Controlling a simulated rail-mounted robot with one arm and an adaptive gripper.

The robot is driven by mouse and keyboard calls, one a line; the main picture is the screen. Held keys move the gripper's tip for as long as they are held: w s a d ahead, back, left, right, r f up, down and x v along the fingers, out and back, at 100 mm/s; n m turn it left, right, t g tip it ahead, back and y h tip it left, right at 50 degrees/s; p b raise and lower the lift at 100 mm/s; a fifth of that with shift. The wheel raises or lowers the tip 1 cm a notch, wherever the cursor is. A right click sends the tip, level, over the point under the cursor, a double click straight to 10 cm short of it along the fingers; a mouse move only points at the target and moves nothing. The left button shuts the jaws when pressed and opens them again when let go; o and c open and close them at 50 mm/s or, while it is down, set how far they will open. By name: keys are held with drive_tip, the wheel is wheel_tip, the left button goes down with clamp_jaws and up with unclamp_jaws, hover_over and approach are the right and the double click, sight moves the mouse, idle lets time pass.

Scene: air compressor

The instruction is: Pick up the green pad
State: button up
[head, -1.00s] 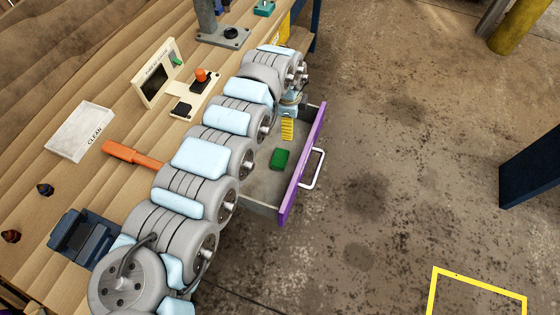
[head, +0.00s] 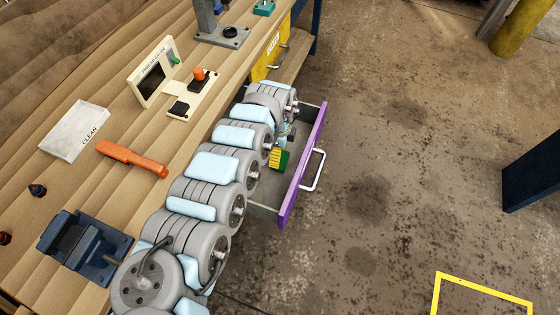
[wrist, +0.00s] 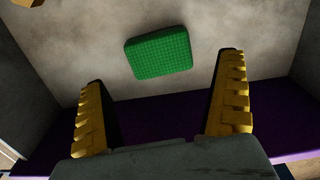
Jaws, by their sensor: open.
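The green pad (wrist: 158,52) lies flat on the grey floor of the open drawer in the wrist view. It shows in the head view (head: 285,161), partly hidden behind my gripper. My gripper (head: 275,157) is inside the drawer space, close beside the pad. In the wrist view its yellow ridged fingers (wrist: 163,95) are spread wide and empty. The pad sits ahead of the fingertips, roughly centred between them. I cannot tell the exact height of the fingers above the drawer floor.
The drawer's purple front (head: 304,166) with a white handle (head: 315,170) stands at the right, and dark walls flank the pad. The wooden workbench (head: 60,190) holds an orange-handled tool (head: 133,157), a white CLEAN tray (head: 74,131) and a blue vise (head: 85,243).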

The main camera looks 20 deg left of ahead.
sight(285, 155)
drive_tip(key=shift+s+d+f+b, duration=0.1)
drive_tip(key=shift+f+b, duration=0.7)
drive_tip(key=shift+f, duration=2.2)
drive_tip(key=shift+c, duration=0.3)
drive_tip(key=c, duration=0.7)
